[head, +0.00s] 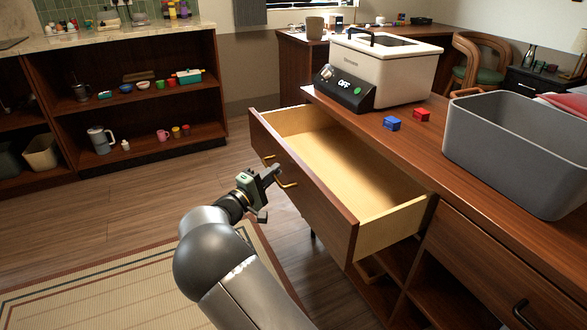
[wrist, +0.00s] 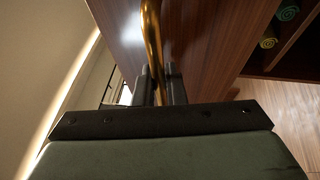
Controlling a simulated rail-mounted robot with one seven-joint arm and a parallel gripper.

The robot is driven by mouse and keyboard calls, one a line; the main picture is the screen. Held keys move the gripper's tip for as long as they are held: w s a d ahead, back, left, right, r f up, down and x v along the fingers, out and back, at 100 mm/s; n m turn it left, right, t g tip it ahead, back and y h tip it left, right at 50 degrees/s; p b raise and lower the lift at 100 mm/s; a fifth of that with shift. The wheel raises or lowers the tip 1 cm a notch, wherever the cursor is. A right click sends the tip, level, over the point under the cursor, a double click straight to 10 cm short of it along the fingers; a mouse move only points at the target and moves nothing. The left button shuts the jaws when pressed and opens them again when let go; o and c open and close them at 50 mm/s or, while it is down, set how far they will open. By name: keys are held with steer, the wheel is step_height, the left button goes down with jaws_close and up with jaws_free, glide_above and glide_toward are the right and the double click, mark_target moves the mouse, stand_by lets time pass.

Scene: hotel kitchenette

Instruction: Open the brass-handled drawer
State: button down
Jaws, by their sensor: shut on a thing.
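The lower end of the handle is hidden behind the gripper body.
A grey bin (head: 510,150), a blue block (head: 392,123), a red block (head: 422,114) and a white appliance (head: 385,70) stand on the counter. Another drawer with a dark handle (head: 522,314) is at lower right. Open floor (head: 130,205) lies left of the drawer.

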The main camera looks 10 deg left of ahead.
steer(key=shift+s+a, duration=0.6)
steer(key=shift+a, duration=0.4)
steer(key=shift+s+a, duration=0.6)
steer(key=shift+a, duration=0.35)
steer(key=c, duration=1.5)
jaws_free()
steer(key=shift+s, duration=0.1)
steer(key=p+v, duration=0.2)
steer(key=v, duration=1.5)
steer(key=shift+a, duration=0.2)
steer(key=shift+p, duration=0.3)
